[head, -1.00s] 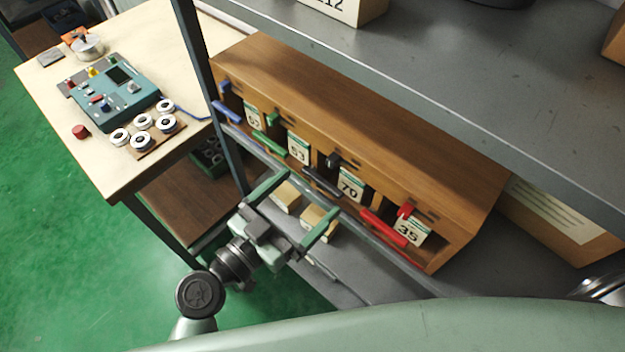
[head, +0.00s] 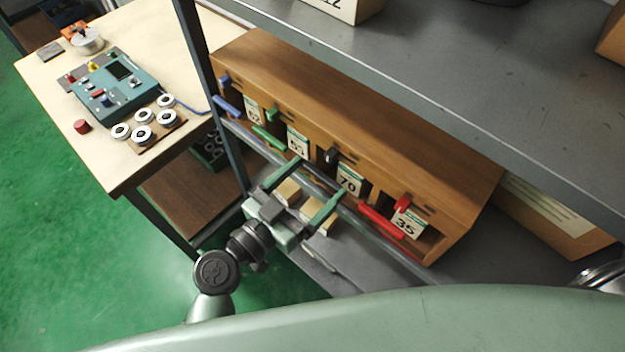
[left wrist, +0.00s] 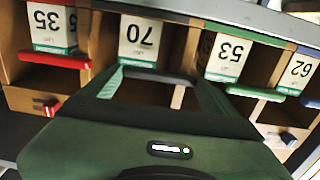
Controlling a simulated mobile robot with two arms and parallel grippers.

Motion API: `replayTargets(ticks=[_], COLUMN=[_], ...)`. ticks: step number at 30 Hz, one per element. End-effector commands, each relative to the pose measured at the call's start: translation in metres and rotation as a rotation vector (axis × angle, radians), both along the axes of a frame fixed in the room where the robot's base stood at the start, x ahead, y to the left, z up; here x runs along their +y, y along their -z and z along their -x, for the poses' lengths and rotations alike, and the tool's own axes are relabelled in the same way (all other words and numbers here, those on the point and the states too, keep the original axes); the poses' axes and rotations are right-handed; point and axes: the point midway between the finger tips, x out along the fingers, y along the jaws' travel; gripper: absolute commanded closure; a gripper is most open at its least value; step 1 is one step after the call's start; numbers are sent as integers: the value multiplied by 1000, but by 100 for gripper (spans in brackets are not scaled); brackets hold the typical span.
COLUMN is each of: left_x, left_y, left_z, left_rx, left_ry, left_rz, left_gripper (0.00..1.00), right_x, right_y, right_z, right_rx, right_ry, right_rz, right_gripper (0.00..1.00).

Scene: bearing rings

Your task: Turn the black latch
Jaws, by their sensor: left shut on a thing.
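The black latch (head: 331,155) is a small knob on the front of the wooden cabinet (head: 350,125), just above the compartment with card 70 (head: 349,181). In the left wrist view I cannot see it. A black bar handle (left wrist: 158,76) runs across that compartment, below its card. My left gripper (head: 321,177) reaches in from below. Its two green fingers stand at the two ends of the bar and are shut on it, set wide apart. The gripper body hides part of the cabinet in the left wrist view. My right gripper is not in view.
Red (head: 402,203), green (head: 271,114) and blue (head: 224,81) latches sit along the same cabinet. A grey upper shelf (head: 430,90) overhangs it and a post (head: 197,60) stands left. Pale blocks (head: 288,191) lie near the gripper. A worktable (head: 140,40) is at left.

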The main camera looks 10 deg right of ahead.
Motion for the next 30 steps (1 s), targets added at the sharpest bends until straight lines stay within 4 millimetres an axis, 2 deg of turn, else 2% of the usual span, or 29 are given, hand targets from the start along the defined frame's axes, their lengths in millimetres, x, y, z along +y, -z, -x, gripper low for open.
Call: replayTargets(ticks=[8,30], left_x=[0,4], left_y=[-3,-18], left_z=[0,-5], left_rx=[76,446], left_ry=[4,2], left_rz=[60,350], left_gripper=[84,84], right_x=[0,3], right_y=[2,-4], right_z=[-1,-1], right_rx=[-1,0], right_ry=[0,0], right_rz=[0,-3], right_gripper=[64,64])
